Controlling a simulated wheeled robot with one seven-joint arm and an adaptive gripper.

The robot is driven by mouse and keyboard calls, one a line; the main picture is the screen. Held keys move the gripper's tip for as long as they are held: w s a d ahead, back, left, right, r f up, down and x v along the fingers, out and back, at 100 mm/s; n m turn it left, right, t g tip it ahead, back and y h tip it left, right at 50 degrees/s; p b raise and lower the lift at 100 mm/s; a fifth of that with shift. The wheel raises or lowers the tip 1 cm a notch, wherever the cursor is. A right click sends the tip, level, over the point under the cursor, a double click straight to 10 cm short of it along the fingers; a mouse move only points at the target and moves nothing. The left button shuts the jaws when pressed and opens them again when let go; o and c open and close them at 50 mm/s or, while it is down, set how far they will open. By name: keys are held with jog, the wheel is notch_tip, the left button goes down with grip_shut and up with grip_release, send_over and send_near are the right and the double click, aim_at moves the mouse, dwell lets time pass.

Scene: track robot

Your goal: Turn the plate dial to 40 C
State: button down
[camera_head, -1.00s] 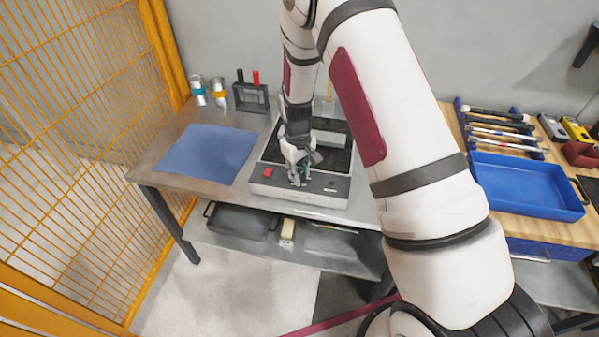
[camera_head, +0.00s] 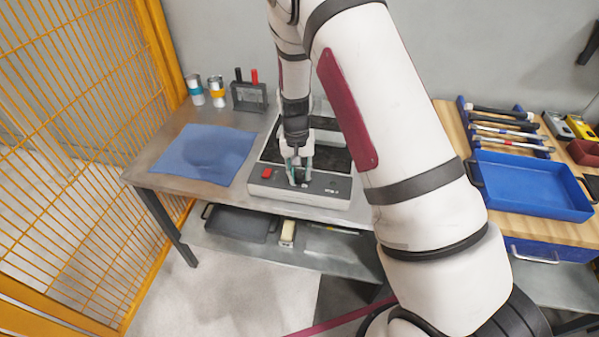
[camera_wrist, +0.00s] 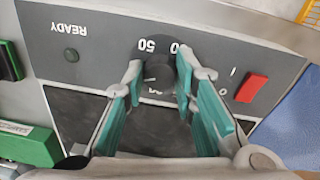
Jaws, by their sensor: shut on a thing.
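The hot plate (camera_head: 331,196) stands on the grey metal table, its front panel towards me. Its black dial (camera_wrist: 158,74) sits on the grey panel in the wrist view, with a light pointer mark. The printed numbers appear upside down; "50" shows beside the dial, and other marks are partly hidden by my fingers and the dial. My gripper (camera_wrist: 160,82) is shut on the dial, one teal-padded finger on each side; it also shows over the panel in the head view (camera_head: 298,180). The exact setting cannot be read.
A red switch (camera_wrist: 250,88) is close beside one finger. A "READY" lamp (camera_wrist: 71,55) is on the panel's other side. A blue cloth (camera_head: 208,153) lies left of the plate. Two cans and a black rack (camera_head: 249,97) stand behind. A blue tray (camera_head: 530,185) is at right.

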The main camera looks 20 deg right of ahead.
aim_at(297, 175)
dwell(0.5)
jog(key=c, duration=1.3)
grip_release()
notch_tip(297, 175, up, 12)
jog(key=shift+a, duration=0.35)
jog(key=shift+w, duration=0.1)
